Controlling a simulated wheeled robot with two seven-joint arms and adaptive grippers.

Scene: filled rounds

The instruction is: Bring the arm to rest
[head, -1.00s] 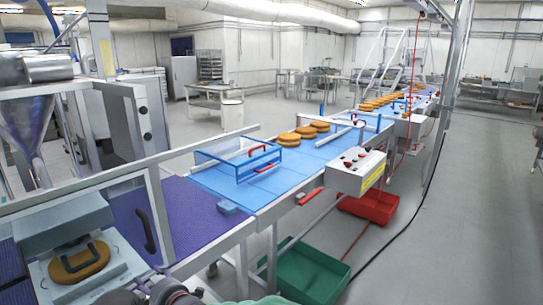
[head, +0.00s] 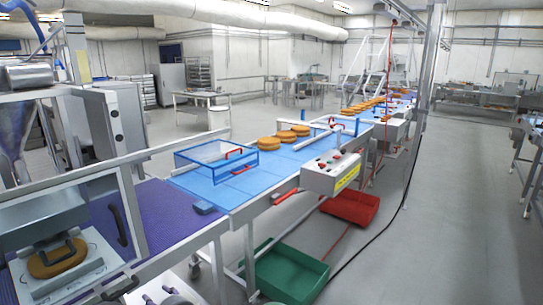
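Neither of my grippers can be made out in the head view. Some white and grey parts (head: 165,289) show at the bottom edge, left of centre, cut off by the frame; I cannot tell what they are. Filled rounds lie on the blue conveyor belt (head: 222,196): a near group (head: 268,144) past the clear guard, and a row (head: 365,106) farther along. One more round (head: 58,263) lies under the press (head: 42,208) at the lower left.
A blue-framed clear guard (head: 205,165) stands over the belt. A control box (head: 322,178) is fixed at the belt's right side. A green crate (head: 285,277) and a red crate (head: 350,208) are on the floor. The floor to the right (head: 445,220) is mostly clear, with a black cable.

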